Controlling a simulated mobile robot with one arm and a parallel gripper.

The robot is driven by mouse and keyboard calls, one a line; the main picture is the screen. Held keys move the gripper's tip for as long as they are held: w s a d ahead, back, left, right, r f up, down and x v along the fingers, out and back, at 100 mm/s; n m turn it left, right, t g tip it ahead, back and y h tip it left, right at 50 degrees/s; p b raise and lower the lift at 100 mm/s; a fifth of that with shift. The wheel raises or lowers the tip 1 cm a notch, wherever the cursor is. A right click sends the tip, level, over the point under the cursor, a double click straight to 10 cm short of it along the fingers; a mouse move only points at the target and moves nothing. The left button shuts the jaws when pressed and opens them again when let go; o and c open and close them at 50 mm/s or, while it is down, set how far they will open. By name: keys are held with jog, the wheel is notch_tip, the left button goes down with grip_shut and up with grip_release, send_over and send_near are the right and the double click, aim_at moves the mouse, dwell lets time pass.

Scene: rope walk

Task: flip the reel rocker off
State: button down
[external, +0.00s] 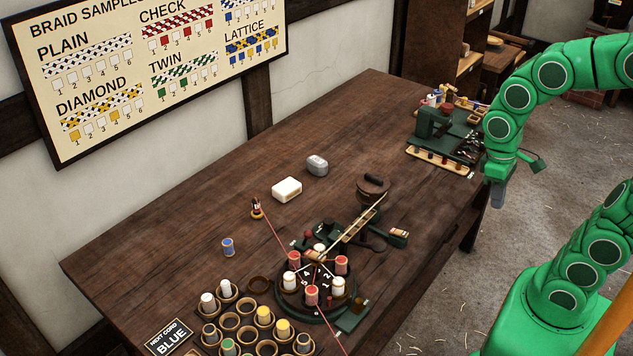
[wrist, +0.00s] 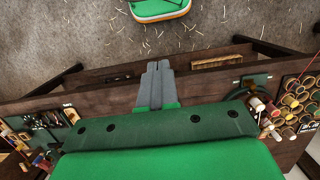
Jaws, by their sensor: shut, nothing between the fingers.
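A round dark braiding stand (external: 318,292) with red and white bobbins sits near the front of the table. A brown wooden reel (external: 374,187) stands behind it, with a pale slatted strip between them. My gripper (external: 497,203) is shut and empty, beyond the table's right edge and apart from everything. It also shows in the wrist view (wrist: 157,66), fingers together.
A dark green machine (external: 432,124) with spools and tools stands at the table's far right end. The table's back middle is clear.

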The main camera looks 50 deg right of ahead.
jog(key=w+f, duration=0.2)
jog(key=w, duration=1.2)
send_over(402, 233)
jog(key=w, duration=0.4)
notch_tip(402, 233, down, 6)
jog(key=shift+f+g, duration=0.25)
jog(key=shift+g, duration=0.05)
jog(key=shift+s, duration=0.1)
jog(key=x, duration=1.4)
